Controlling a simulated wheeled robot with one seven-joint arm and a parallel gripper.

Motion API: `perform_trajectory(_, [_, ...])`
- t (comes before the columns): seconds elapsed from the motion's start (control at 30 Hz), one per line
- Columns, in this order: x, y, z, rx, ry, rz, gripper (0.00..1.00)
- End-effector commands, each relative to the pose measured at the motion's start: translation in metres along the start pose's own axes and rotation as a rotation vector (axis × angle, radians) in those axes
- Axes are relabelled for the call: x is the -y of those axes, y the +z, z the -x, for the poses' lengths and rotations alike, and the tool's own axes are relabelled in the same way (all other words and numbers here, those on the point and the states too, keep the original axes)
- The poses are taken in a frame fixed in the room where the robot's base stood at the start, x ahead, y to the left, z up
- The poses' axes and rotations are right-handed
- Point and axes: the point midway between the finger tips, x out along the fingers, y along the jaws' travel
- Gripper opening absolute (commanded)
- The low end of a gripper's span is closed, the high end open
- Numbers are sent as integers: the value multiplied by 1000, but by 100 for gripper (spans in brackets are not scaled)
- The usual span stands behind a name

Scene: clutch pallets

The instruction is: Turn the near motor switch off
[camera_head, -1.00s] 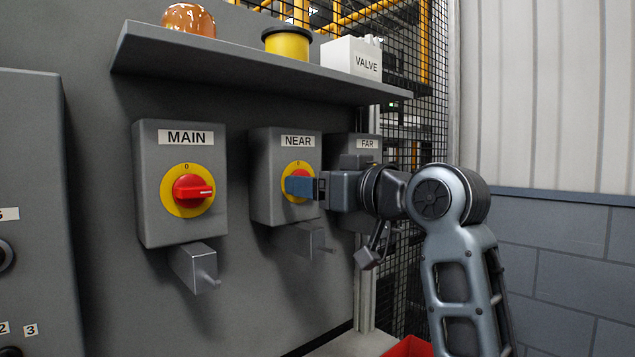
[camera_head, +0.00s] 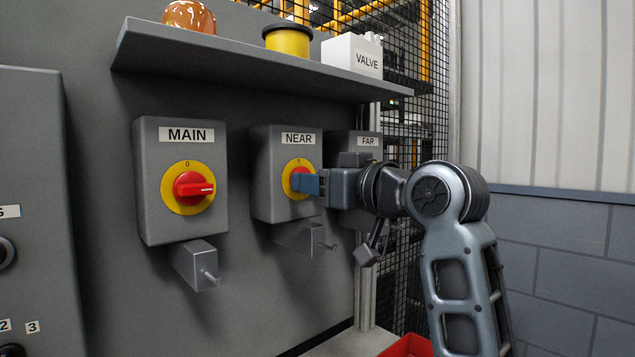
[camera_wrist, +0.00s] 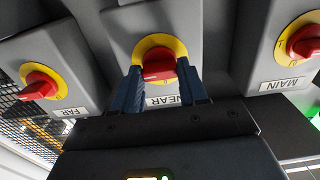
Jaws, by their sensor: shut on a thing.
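The NEAR switch box (camera_head: 262,190) is grey, with a yellow disc and a red knob (camera_head: 296,180), in the middle of the head view. My gripper (camera_head: 306,184) is shut on this knob, reaching in from the right. In the wrist view, which is turned over, the red knob (camera_wrist: 158,68) sits between the two blue-grey fingers of my gripper (camera_wrist: 160,75). In the head view the fingers hide part of the knob, and its exact angle is hard to tell.
The MAIN switch (camera_head: 190,187) is to the left, and the FAR switch box (camera_head: 366,142) is behind my gripper. A shelf (camera_head: 250,73) above holds a yellow spool (camera_head: 288,42) and a VALVE box (camera_head: 352,55). Metal brackets (camera_head: 312,238) stick out below the boxes.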

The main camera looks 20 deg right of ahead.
Motion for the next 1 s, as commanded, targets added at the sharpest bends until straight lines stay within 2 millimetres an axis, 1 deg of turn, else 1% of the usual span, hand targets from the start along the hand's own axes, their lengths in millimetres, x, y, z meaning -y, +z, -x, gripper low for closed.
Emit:
perform_trajectory(0.17, [0,1,0,1,0,42,12])
perform_trajectory(0.37, [-1,1,0,1,1,157,12])
perform_trajectory(1.0, [-1,2,0,0,1,753,12])
